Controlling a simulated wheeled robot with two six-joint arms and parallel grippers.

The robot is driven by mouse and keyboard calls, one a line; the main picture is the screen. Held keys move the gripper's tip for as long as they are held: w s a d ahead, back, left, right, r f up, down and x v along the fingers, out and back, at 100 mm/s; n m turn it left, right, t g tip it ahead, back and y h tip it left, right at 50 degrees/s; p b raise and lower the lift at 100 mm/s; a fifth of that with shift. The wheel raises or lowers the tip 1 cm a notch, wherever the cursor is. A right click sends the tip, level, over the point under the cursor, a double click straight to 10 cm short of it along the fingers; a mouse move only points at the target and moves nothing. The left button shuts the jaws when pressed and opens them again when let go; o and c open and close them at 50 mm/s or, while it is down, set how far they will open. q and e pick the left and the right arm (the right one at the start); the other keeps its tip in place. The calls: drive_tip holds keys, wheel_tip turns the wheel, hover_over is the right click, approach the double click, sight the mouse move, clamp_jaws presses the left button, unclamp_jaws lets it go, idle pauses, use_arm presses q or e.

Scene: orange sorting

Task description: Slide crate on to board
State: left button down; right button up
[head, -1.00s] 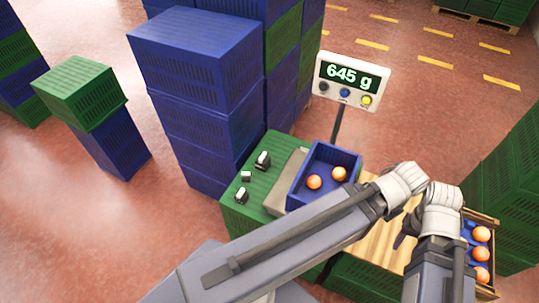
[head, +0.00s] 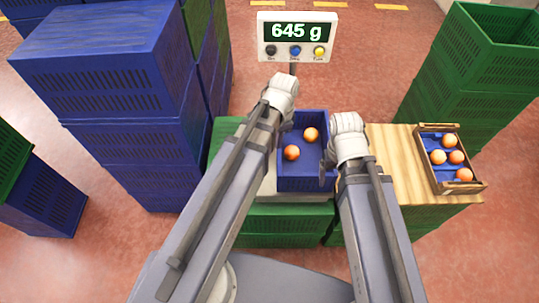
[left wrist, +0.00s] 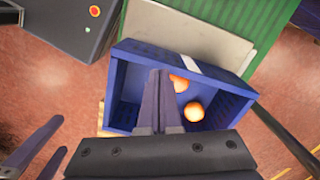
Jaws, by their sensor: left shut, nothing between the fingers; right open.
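The blue crate (head: 305,184) holds two oranges (head: 310,134) and sits on the grey scale plate (head: 268,180). The wooden board (head: 392,150) lies just to its right. My left gripper (left wrist: 168,74) is shut and empty over the crate (left wrist: 235,82) in the left wrist view. Its fingers are hidden behind its wrist in the head view. My right gripper (head: 327,168) is at the crate's right side, open; whether it touches the wall is unclear. Its spread fingers also show in the left wrist view (left wrist: 42,148).
The scale display (head: 296,32) reads 645 g behind the crate. A wooden box (head: 482,186) with several oranges stands on the board's right part. Blue crate stacks (head: 110,100) rise at left, green crates (head: 460,85) at right. The board's left part looks clear.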

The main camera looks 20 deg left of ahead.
use_arm(q)
drive_tip(key=w+a+f+m+b, duration=0.3)
drive_tip(key=w+a+f+m, duration=0.1)
drive_tip(key=a, duration=0.3)
drive_tip(key=shift+w+a+f+m+h, duration=0.15)
drive_tip(key=shift+w+m+h, duration=0.15)
drive_tip(key=shift+w, duration=0.15)
use_arm(e)
wheel_tip(320, 180, down, 4)
drive_tip(key=shift+f, duration=0.15)
use_arm(q)
drive_tip(key=shift+f, duration=0.1)
use_arm(e)
drive_tip(key=shift+f, duration=0.1)
use_arm(q)
wheel_tip(320, 180, down, 10)
drive_tip(key=b, duration=1)
drive_tip(key=shift+f, duration=0.1)
drive_tip(key=d, duration=0.2)
drive_tip(key=w+d, duration=0.1)
drive_tip(key=shift+d+r, duration=0.2)
drive_tip(key=shift+r, duration=0.05)
drive_tip(key=shift+d, duration=0.25)
use_arm(e)
wheel_tip(320, 180, down, 10)
